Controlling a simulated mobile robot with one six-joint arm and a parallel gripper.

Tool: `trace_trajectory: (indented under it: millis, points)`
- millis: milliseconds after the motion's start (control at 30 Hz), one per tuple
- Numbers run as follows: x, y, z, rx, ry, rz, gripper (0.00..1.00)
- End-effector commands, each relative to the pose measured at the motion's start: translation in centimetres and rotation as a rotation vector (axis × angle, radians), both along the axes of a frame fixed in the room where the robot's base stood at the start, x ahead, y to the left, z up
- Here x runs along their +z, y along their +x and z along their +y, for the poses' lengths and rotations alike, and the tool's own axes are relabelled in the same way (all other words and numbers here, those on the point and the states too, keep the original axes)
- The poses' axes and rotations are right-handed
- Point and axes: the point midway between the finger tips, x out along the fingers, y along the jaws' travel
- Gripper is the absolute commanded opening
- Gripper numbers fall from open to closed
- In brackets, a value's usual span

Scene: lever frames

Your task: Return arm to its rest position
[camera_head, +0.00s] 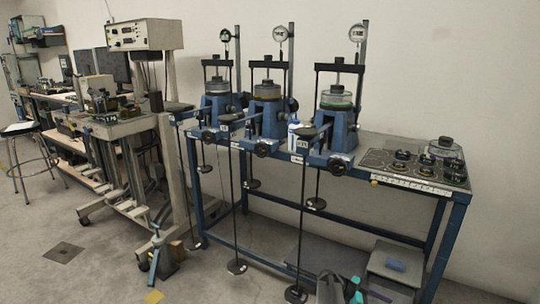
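Three blue lever frames stand in a row on a blue-legged bench: the left one (217,107), the middle one (267,114) and the right one (338,118). Each carries a round cell under a dark crossbar with a dial gauge above. Thin rods with round weights hang in front of the bench. A dark shape with teal parts (355,284) shows at the bottom edge, right of centre, and looks like part of my arm. It is cut off by the frame, and I cannot make out fingertips or anything held.
A tray of metal parts (415,170) lies on the bench's right end. A grey box (393,264) sits low beneath it. A wheeled grey stand (172,120) and a stool (25,150) are at left. The floor at front left (100,270) is mostly clear.

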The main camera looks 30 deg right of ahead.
Motion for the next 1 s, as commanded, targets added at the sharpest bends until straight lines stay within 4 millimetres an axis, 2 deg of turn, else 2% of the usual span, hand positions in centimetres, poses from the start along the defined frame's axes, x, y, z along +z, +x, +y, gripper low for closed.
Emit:
trace_trajectory:
  millis: [33,200,500,767,1000]
  points:
    - [0.5,1.2,1.6,0.027,0.016,0.003,0.6]
    - [-0.2,4.4,6.4,0.1,0.069,0.004,0.6]
    - [-1.7,8.0,15.9,0.244,0.231,0.036,0.6]
    - [-3.0,8.9,25.0,0.392,0.433,0.115,0.6]
    - [-3.8,7.8,33.7,0.551,0.666,0.222,0.6]
